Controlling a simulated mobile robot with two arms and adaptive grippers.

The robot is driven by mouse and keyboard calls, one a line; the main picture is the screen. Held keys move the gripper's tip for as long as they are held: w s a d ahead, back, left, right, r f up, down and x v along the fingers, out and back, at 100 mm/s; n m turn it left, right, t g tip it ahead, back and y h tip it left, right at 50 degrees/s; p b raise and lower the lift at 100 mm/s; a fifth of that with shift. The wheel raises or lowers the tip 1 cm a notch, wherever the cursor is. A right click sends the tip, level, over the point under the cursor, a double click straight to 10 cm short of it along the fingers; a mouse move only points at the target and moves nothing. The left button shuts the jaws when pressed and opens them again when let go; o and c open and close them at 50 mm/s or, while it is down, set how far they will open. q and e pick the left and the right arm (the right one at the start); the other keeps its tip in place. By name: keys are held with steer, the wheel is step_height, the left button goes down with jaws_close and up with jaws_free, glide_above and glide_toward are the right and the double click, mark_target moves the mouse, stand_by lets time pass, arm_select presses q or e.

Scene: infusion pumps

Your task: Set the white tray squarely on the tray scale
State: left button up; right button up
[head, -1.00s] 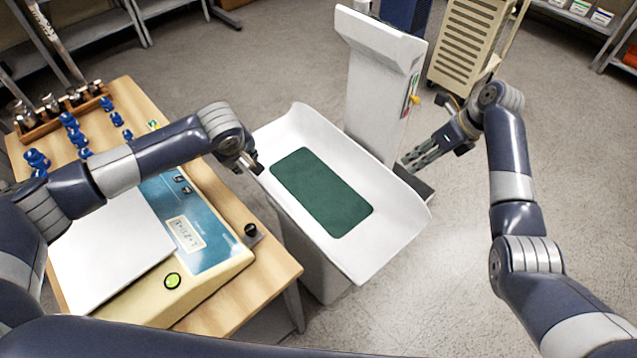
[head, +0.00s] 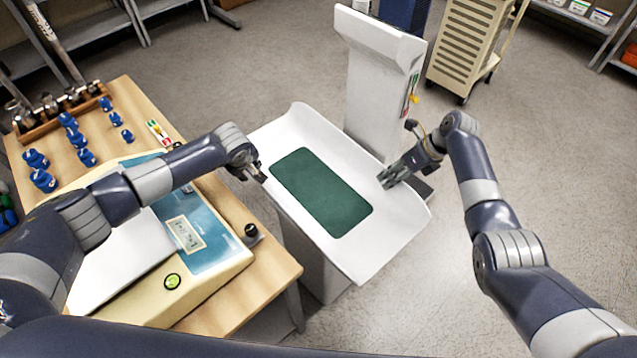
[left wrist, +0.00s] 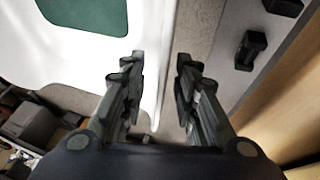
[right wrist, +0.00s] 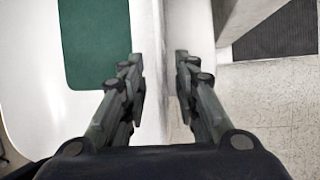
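The white tray (head: 300,130) is a wide trough with upturned ends and a green mat (head: 320,192) in it. It rests over a pale pedestal (head: 315,270) beside the table. A beige device (head: 205,280) with a blue panel, display and flat white plate stands on the table; I cannot tell whether it or the pedestal is the tray scale. My left gripper (head: 260,178) is open at the tray's left edge. My right gripper (head: 386,180) is open at its right edge. In both wrist views the rim lies between the finger lines; contact is unclear.
A tall white column (head: 375,90) stands right behind the tray. The wooden table (head: 265,270) at left holds blue pieces (head: 70,130) and a rack. A beige cart (head: 465,45) stands at the back. The floor at right is clear.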

arm_select(q)
jaws_close()
arm_select(e)
jaws_close()
arm_select(q)
steer(key=shift+w+r, duration=0.1)
steer(key=shift+r, duration=0.15)
arm_select(e)
steer(key=shift+w+r, duration=0.1)
steer(key=shift+r, duration=0.15)
